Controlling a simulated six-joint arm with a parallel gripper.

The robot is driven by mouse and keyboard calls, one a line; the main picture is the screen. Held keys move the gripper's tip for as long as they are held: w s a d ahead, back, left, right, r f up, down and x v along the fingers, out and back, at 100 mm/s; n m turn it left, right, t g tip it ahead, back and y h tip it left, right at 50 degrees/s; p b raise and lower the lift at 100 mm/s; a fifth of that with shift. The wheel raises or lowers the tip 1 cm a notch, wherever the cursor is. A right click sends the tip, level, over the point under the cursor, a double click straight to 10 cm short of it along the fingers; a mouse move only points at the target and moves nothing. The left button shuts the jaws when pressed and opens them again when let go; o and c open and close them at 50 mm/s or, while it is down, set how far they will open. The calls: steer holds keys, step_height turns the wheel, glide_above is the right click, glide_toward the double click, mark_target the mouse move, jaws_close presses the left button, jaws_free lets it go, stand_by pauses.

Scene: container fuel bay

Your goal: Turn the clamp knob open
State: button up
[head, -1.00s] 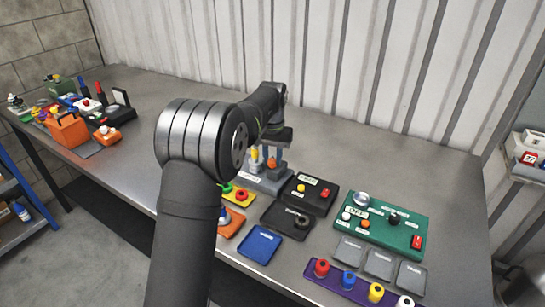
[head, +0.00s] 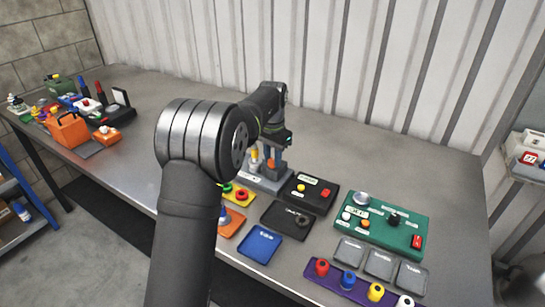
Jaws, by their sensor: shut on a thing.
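A grey clamp fixture (head: 268,182) with a white label stands near the middle of the bench, partly behind my arm. An orange knob (head: 271,163), which looks like the clamp knob, shows on it directly under my gripper (head: 271,154). My gripper points down over the fixture and is shut on this knob; the fingertips are small and partly hidden. A yellow-topped part (head: 254,155) stands on the fixture just left of the gripper. How far the knob is turned cannot be made out.
A black box (head: 309,194) with yellow and red buttons is close on the right. A dark tray (head: 287,221), blue tray (head: 259,244) and green panel (head: 381,222) lie nearer or farther right. The back of the bench is clear.

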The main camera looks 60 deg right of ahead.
mark_target(272, 160)
steer(key=shift+r+m, duration=0.1)
steer(key=shift+m, duration=0.5)
steer(key=o, duration=1)
step_height(272, 160, up, 17)
steer(key=shift+r, duration=0.2)
steer(key=shift+f, duration=0.1)
step_height(272, 160, down, 17)
steer(key=shift+f, duration=0.2)
stand_by(0.7)
steer(key=shift+r, duration=0.15)
